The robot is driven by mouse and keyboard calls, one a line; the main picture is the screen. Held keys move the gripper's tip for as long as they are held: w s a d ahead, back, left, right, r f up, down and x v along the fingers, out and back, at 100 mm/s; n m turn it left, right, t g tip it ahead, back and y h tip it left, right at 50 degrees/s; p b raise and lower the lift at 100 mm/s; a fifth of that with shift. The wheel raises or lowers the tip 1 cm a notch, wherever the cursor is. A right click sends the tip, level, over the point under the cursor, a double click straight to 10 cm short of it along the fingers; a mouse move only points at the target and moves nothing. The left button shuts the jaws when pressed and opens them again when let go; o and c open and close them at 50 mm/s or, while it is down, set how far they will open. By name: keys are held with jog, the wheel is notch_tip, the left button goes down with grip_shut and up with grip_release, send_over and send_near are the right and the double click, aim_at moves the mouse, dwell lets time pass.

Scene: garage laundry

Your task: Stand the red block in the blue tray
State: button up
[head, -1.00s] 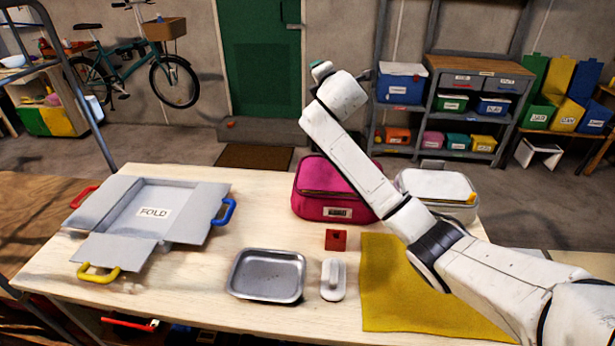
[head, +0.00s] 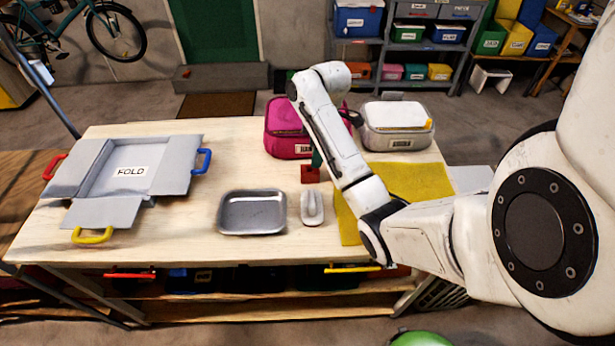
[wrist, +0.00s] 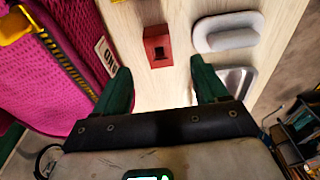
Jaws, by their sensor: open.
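The red block (head: 310,175) sits on the wooden table between the pink bag and the white handled object. In the wrist view the red block (wrist: 157,56) shows a dark square mark and lies just beyond the fingertips. My gripper (wrist: 163,80) is open and empty, its two green fingers apart. In the head view it is mostly hidden behind my arm, with a bit of green finger showing close above the block. The only tray on the table is a shallow metal one (head: 252,228); it looks grey, not blue, and empty.
A white handled object (head: 312,207) stands between tray and yellow cloth (head: 420,185). The pink bag (head: 285,130) and a pale lidded container (head: 397,140) stand behind. A grey folding board (head: 90,165) lies at left. Bare table lies between board and tray.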

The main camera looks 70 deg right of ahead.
aim_at(310, 170)
jog(key=f, duration=0.3)
jog(key=shift+w+f, duration=0.25)
jog(key=shift+f, duration=0.05)
jog(key=shift+w+a+f+p, duration=0.1)
jog(key=shift+w+f+p, duration=0.1)
jog(key=shift+f, duration=0.7)
jog(key=shift+w+a+f+p, duration=0.1)
jog(key=shift+w+f, duration=0.05)
jog(key=shift+f, duration=0.7)
jog(key=shift+w+f+p, duration=0.1)
jog(key=shift+w+f, duration=0.1)
jog(key=shift+f, duration=0.7)
jog(key=c, duration=1.1)
jog(key=shift+c, duration=0.2)
jog(key=shift+r, duration=0.1)
